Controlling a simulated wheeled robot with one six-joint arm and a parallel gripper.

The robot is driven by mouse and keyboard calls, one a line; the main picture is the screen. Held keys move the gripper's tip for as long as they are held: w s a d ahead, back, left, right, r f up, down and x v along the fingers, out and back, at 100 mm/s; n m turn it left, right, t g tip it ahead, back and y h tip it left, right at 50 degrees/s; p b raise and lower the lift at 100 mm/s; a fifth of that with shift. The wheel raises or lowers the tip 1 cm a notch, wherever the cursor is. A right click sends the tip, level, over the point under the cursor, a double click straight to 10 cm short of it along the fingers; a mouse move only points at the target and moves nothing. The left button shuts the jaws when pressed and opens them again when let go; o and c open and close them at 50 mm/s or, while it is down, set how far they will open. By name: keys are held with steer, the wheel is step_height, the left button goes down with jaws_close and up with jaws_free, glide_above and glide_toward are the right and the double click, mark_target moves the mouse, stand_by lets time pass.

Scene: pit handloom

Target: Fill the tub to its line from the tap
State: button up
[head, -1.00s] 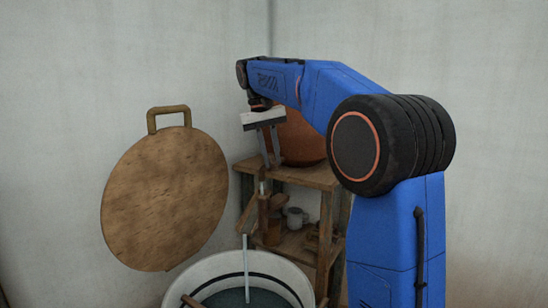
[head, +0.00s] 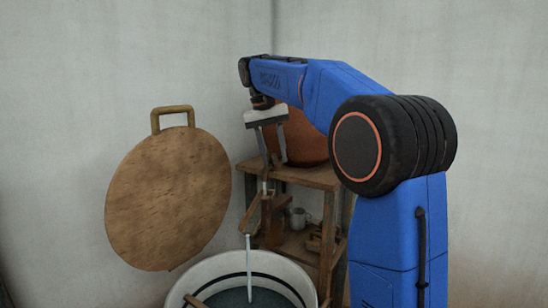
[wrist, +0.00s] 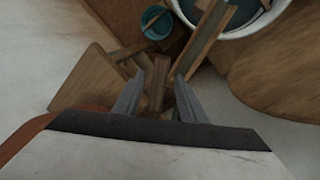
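The white tub (head: 203,268) stands at the bottom of the head view, its near side cut off. A dark line (head: 285,283) runs round its inner wall, and the dark water (head: 240,298) lies below that line. A thin stream (head: 249,262) falls into it from the wooden tap (head: 254,212). My gripper (head: 271,164) points down above the tap, fingers apart. In the wrist view, an upright wooden piece (wrist: 158,84) shows between the fingertips (wrist: 159,80); I cannot tell whether they touch it. A wooden spout (wrist: 208,38) runs toward the tub (wrist: 285,8).
A wooden shelf (head: 312,175) stands in the corner with a large clay pot (head: 307,143) on top and a mug (head: 298,218) below. A round wooden board (head: 168,200) with a handle is at the left wall. A teal cup (wrist: 157,22) shows in the wrist view.

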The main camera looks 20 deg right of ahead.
step_height(320, 180, up, 7)
steer(key=a, duration=0.1)
steer(key=shift+w+a, duration=0.15)
steer(key=shift+f, duration=0.1)
stand_by(7.3)
